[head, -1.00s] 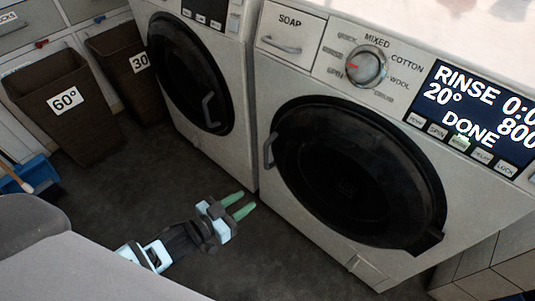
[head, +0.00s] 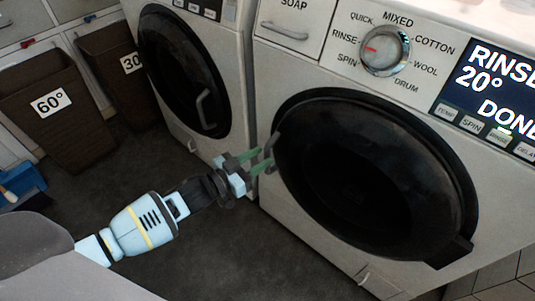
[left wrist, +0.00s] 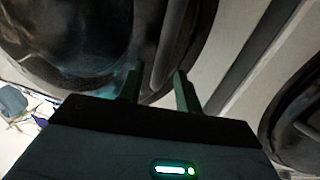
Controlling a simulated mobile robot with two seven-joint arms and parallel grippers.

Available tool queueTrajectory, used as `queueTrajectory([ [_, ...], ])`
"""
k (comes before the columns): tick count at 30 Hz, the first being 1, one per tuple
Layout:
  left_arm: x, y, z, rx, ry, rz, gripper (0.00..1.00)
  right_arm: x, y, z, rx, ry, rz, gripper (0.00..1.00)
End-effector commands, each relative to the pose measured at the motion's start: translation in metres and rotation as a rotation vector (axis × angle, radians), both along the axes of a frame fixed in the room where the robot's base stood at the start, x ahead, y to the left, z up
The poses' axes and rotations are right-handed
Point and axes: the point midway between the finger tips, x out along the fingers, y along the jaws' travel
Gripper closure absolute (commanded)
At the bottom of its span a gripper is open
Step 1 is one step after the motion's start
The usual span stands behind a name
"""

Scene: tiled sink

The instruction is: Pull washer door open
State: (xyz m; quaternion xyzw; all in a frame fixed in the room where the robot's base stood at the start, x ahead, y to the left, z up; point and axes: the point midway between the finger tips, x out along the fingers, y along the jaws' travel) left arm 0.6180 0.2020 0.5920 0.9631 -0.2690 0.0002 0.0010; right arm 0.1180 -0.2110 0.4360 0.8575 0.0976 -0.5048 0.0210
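The right-hand washer has a round black door (head: 365,185), which looks shut. Its grey handle (head: 273,144) is on the door's left edge. My left gripper (head: 267,160) reaches in from the left with its two green fingers apart, at the handle's lower part. In the left wrist view, the handle (left wrist: 168,50) lies between the lines of the fingers (left wrist: 157,86), near their tips. I cannot tell whether they touch it. The black door (left wrist: 75,35) fills that view's upper left. My right gripper is not in view.
A second washer (head: 185,75) with a shut black door stands to the left. Brown baskets marked 60° (head: 55,115) and 30 (head: 120,70) stand further left. A blue dustpan (head: 22,185) lies at the left edge. Dark floor before the washers is clear.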

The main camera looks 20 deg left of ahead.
Motion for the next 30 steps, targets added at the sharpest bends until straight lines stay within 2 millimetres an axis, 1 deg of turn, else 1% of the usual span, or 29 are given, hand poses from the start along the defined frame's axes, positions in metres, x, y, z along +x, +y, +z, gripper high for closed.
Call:
queueTrajectory([
  [3, 0.014, -0.009, -0.001, 0.0, 0.0, 0.0, 0.66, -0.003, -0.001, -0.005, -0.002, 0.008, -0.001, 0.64],
  [6, 0.022, -0.013, -0.001, 0.002, 0.0, 0.0, 0.66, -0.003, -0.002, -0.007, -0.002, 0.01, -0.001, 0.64],
  [11, 0.027, -0.017, -0.001, 0.001, 0.0, 0.0, 0.66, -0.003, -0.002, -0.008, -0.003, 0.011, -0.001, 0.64],
  [17, 0.027, -0.017, 0.0, 0.001, 0.0, 0.0, 0.66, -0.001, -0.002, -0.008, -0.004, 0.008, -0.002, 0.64],
  [18, 0.027, -0.017, 0.0, 0.001, 0.0, 0.0, 0.67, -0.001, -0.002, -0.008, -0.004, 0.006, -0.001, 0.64],
  [24, 0.027, -0.016, 0.0, 0.001, 0.0, 0.0, 0.93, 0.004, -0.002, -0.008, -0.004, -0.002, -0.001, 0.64],
  [26, 0.027, -0.016, 0.0, 0.001, 0.0, 0.0, 1.0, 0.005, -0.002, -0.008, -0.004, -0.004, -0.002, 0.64],
  [30, 0.027, -0.016, 0.0, 0.001, 0.0, 0.0, 1.0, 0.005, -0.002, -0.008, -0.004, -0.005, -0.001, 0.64],
])
